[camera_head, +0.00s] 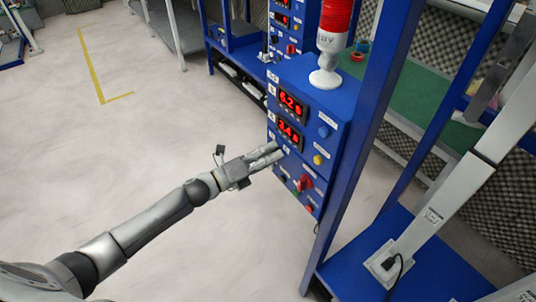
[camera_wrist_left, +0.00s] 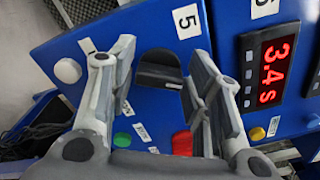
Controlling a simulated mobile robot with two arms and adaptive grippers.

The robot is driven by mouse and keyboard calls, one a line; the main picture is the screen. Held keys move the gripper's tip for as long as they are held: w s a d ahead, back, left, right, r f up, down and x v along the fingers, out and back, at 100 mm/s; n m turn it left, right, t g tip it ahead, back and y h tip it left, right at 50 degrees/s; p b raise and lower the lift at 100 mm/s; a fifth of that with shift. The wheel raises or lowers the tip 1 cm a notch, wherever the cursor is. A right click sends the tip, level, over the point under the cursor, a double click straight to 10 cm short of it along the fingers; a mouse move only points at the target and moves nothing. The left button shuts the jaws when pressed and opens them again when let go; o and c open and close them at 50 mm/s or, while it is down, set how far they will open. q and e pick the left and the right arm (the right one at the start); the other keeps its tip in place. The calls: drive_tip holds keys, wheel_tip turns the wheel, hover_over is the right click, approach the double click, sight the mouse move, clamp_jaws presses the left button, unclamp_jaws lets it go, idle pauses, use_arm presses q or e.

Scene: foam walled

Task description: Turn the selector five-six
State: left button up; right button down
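The blue control panel (camera_head: 302,133) stands right of centre in the head view. In the left wrist view a black selector knob (camera_wrist_left: 160,69) sits below a label "5" (camera_wrist_left: 186,22). My left gripper (camera_head: 277,153) is close to the panel's left side. In the left wrist view its fingers (camera_wrist_left: 160,82) are open, one on each side of the knob. I cannot tell whether they touch it. My right gripper is not in view.
The panel also has a red switch (camera_head: 306,182), a yellow button (camera_head: 318,160) and a blue button (camera_head: 323,132). A green button (camera_wrist_left: 122,140) shows in the wrist view. A red-and-white signal lamp (camera_head: 334,30) stands on top. Blue posts (camera_head: 362,120) rise at the right. The floor at left is clear.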

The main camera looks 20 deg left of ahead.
use_arm(q)
drive_tip(key=c, duration=0.6)
drive_tip(key=shift+o, duration=0.2)
drive_tip(key=shift+n, duration=0.4)
drive_tip(key=n+p, duration=0.3)
drive_tip(key=n, duration=0.8)
drive_tip(key=shift+f, duration=0.2)
drive_tip(key=o, duration=1)
